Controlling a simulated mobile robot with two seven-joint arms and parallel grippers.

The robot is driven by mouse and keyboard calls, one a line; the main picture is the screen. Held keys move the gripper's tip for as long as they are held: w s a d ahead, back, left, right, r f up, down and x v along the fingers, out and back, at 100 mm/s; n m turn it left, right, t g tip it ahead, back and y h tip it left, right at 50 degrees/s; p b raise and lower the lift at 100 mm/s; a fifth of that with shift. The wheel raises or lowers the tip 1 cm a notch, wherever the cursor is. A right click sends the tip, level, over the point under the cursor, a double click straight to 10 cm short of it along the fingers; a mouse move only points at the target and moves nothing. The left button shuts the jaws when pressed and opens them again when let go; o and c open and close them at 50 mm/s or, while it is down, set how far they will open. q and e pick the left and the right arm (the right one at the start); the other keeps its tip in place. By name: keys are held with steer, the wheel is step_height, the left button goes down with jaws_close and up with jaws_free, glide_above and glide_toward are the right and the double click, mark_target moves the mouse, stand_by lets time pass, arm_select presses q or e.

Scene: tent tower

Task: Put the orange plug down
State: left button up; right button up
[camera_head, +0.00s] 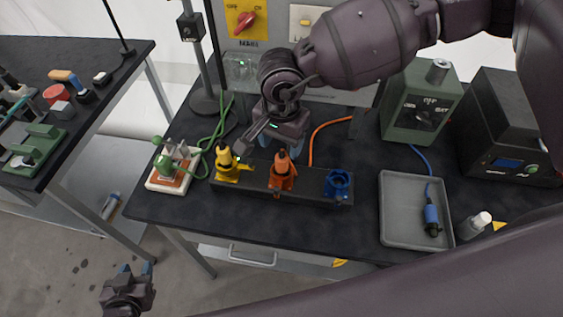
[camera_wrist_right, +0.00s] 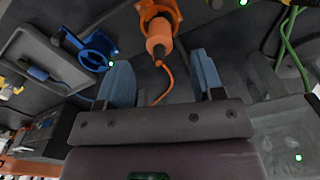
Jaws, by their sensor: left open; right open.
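The orange plug (camera_head: 282,158) stands upright in the orange holder (camera_head: 283,183) in the middle of the dark rack. The right wrist view shows the same plug (camera_wrist_right: 159,42) inside the orange holder (camera_wrist_right: 160,12), its orange cable trailing back between my fingers. My right gripper (camera_head: 280,148) is just behind the plug. Its blue fingers are spread apart and empty, and it also shows in the right wrist view (camera_wrist_right: 162,75). The fingers are apart from the plug. My left gripper (camera_head: 136,269) is open and empty, low at the left, away from the table.
A yellow plug (camera_head: 225,156) stands in the yellow holder at left. The blue holder (camera_head: 338,186) at right is empty. A blue plug (camera_head: 432,216) lies in the grey tray (camera_head: 400,238). A green box (camera_head: 420,110) and a control panel (camera_head: 265,25) stand behind.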

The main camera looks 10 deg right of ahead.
mark_target(282, 156)
steer(key=shift+f, duration=0.9)
step_height(282, 156, down, 4)
steer(key=shift+f+p, duration=0.15)
steer(key=shift+p, duration=0.4)
steer(key=c, duration=1.1)
steer(key=shift+r+b, duration=0.75)
steer(key=shift+r, duration=9.3)
